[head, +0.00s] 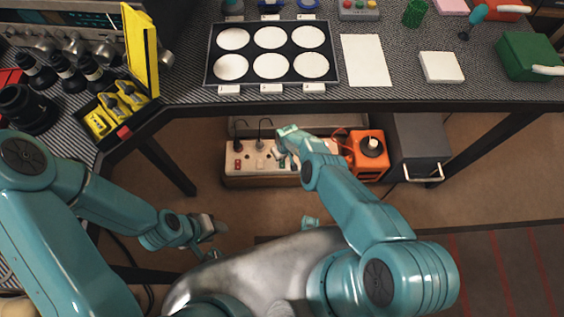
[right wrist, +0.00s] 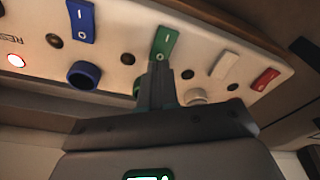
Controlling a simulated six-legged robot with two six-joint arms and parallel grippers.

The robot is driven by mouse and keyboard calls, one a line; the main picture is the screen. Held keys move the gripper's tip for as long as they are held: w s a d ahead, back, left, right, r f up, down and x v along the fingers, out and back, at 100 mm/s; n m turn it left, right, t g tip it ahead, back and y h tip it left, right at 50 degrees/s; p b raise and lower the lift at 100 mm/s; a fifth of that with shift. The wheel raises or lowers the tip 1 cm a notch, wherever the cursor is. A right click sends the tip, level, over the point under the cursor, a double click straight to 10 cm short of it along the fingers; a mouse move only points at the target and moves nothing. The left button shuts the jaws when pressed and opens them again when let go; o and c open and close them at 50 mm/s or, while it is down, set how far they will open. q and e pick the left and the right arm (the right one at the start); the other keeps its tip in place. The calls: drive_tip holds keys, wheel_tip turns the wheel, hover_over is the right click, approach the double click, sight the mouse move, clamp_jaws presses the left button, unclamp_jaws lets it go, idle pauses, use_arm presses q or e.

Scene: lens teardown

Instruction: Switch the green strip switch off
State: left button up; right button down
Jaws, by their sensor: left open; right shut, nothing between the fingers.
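The green switch (right wrist: 165,42), marked I and O, is on a cream strip panel in the right wrist view, between a blue switch (right wrist: 82,20) and a white switch (right wrist: 228,58). My right gripper (right wrist: 160,75) is shut and empty, its tips at the lower end of the green switch; I cannot tell whether they touch. Which side of the switch is pressed in is not clear. In the head view the strip (head: 233,175) is under the bench, and my right forearm and gripper hide part of it. My left gripper (head: 216,228) is open and empty, low at left of centre.
A red switch (right wrist: 265,79) and a blue ring (right wrist: 84,74) are also on the panel. An orange box (head: 370,166) and a grey drawer unit (head: 416,145) stand to the right of the strip. The bench edge (head: 380,104) overhangs above.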

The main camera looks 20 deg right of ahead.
drive_tip(key=shift+f+b, duration=0.9)
idle(0.8)
drive_tip(key=shift+r, duration=0.15)
wheel_tip(320, 180, up, 7)
drive_tip(key=p, duration=0.7)
drive_tip(key=shift+s, duration=0.1)
idle(0.4)
